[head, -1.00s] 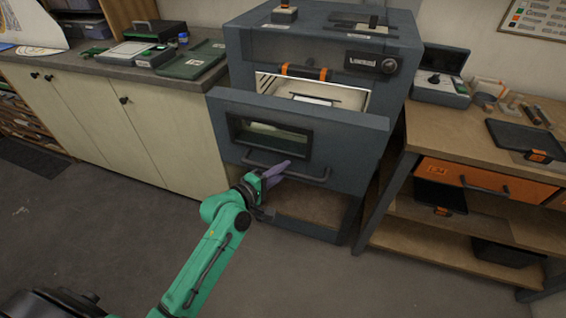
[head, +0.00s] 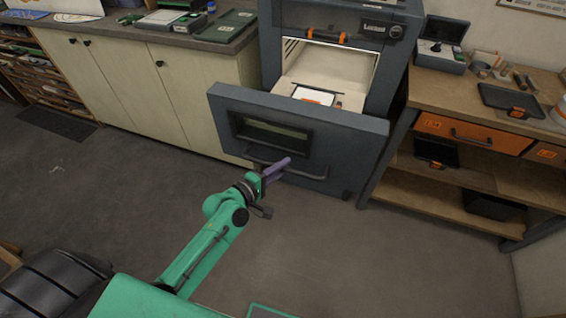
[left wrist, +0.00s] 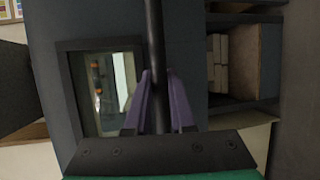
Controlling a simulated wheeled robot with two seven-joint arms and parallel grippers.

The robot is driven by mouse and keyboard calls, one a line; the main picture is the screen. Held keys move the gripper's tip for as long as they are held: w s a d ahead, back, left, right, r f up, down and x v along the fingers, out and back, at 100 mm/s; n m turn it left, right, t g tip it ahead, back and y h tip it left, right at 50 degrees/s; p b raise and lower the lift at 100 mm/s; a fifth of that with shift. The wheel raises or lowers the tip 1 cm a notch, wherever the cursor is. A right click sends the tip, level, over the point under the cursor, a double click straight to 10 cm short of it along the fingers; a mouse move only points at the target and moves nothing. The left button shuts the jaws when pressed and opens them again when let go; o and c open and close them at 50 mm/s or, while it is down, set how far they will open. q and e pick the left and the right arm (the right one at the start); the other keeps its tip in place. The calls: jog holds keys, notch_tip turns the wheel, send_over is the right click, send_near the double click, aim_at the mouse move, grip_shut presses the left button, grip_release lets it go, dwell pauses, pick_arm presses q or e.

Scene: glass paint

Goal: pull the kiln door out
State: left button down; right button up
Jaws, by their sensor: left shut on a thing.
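The kiln (head: 272,45) is a dark blue-grey box in the upper middle of the head view. Its door (head: 355,138) is drawn out towards me, and the pale chamber shows behind it. A dark bar handle (head: 310,176) runs across the door below a small window (head: 270,133). My left gripper (head: 275,169) is at the handle, with its purple fingers shut on the bar. In the left wrist view the handle (left wrist: 153,35) runs upright between the two fingers (left wrist: 160,105). The door window (left wrist: 105,90) shows to its left. My right gripper is not in view.
A white piece (head: 313,95) lies inside the chamber. A wooden bench (head: 475,118) with orange drawers stands to the right. A cream cabinet (head: 120,85) stands to the left. The grey floor (head: 365,260) in front of the door is clear.

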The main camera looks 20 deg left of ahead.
pick_arm(q)
jog(key=shift+s+f, duration=0.1)
jog(key=shift+s, duration=0.45)
jog(key=c, duration=0.8)
grip_release()
jog(key=shift+o, duration=0.2)
jog(key=shift+w, duration=0.1)
jog(key=b+v, duration=0.3)
jog(key=v, duration=1.1)
jog(key=shift+s, duration=0.25)
